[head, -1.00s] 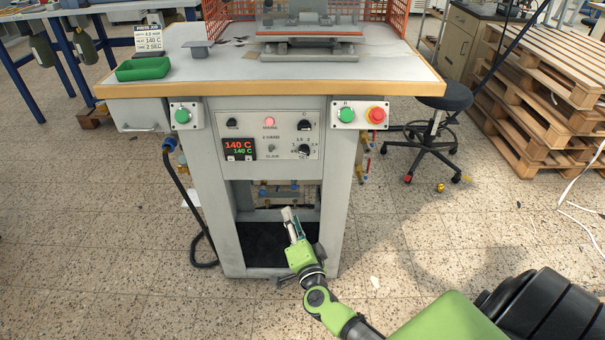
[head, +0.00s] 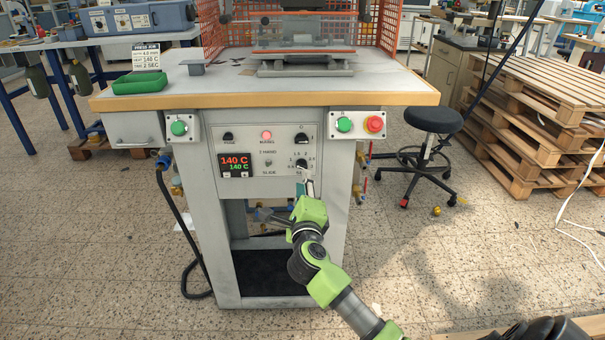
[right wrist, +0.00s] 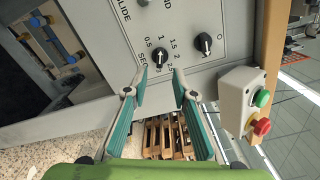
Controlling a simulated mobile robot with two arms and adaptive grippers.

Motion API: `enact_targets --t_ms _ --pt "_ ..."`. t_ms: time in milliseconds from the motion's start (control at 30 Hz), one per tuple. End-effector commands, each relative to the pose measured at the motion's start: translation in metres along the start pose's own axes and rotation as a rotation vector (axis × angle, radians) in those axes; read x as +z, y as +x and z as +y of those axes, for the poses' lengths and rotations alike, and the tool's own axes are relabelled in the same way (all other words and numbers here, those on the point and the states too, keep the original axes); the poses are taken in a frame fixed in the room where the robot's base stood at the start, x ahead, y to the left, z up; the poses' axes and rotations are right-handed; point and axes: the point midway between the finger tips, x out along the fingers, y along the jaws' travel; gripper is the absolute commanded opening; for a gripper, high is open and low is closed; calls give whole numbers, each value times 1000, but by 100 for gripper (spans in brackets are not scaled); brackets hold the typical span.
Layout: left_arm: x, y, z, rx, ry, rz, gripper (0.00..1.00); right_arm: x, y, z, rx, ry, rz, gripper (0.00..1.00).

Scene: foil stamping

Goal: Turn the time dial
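The time dial (head: 301,163) is a small black knob with a light pointer mark, ringed by numbers from 0.5 upward, low on the right of the machine's grey control panel (head: 245,185). It also shows in the right wrist view (right wrist: 159,57), with "SEC" printed beside it. I cannot tell its exact setting. My right gripper (right wrist: 161,78) is open and empty. Its fingertips point at the dial, one toward each side, and look short of it. In the head view my right gripper (head: 307,187) is just below the dial. My left gripper is not in view.
Another black knob (right wrist: 203,44) sits close to the dial. A box with a green button and red stop button (head: 374,124) is to the right. The tabletop edge (head: 270,101) overhangs above. A job card (head: 146,55) reads 140 C and 2 SEC. A stool (head: 433,120) stands right.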

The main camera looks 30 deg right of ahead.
Motion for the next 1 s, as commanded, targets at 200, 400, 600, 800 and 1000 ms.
enact_targets --t_ms 200,400,600,800,1000 --pt "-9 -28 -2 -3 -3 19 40 -1 43 1 -1 0 1 25" --pt "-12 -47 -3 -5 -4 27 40 0 63 1 -1 -1 0 25" --pt "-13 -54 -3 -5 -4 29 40 0 69 1 1 0 0 25" --pt "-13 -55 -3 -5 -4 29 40 0 69 0 1 0 0 25" --pt "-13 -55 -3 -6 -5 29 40 0 69 0 0 0 0 0"
